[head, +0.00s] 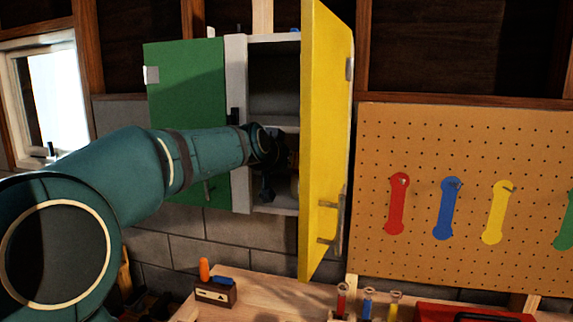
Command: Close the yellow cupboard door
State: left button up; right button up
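The yellow cupboard door (325,130) stands open, swung out from the right side of the wall cupboard (237,90). A grey handle (333,225) shows low on the door, and a hinge plate is near its upper right edge. My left arm reaches in from the left, across the green door. My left gripper (268,188) is dark and small, in front of the open compartment, left of the yellow door and apart from it in the picture. Its fingers are too dark to tell whether they are open. My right gripper is not in view.
The green door (185,85) covers the cupboard's left side. A pegboard (430,260) with coloured tools hangs to the right. Below are a wooden workbench (275,292), a small box with orange and blue items (215,292), coloured tubes (368,300) and a red case (470,313).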

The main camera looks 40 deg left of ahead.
aim_at(327, 61)
jog(key=k+l, duration=0.25)
jog(key=k, duration=0.2)
jog(key=k+l, duration=0.25)
jog(key=k, duration=0.25)
